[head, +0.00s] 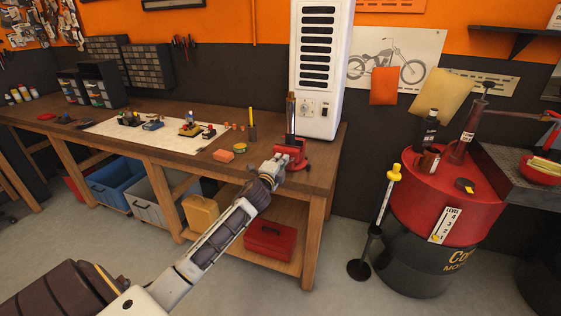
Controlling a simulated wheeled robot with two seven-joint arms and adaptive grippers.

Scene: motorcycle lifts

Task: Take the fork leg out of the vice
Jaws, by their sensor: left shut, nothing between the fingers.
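The red vice (296,151) is mounted at the right end of the wooden workbench. The fork leg (291,116), a slim upright tube with a brown upper part and a dark lower part, stands in the vice. My left gripper (279,163) is at the near side of the vice, low and in front of the fork leg's foot. It is small and partly lost against the vice; its fingers look shut and empty. I cannot tell whether it touches the vice. My right gripper is not in view.
A white cabinet (320,70) stands right behind the fork leg. Small parts lie on a white mat (108,132) on the bench to the left. A red drum (433,198) with bottles and a yellow-topped stand (394,174) are to the right. A red toolbox (269,241) sits below.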

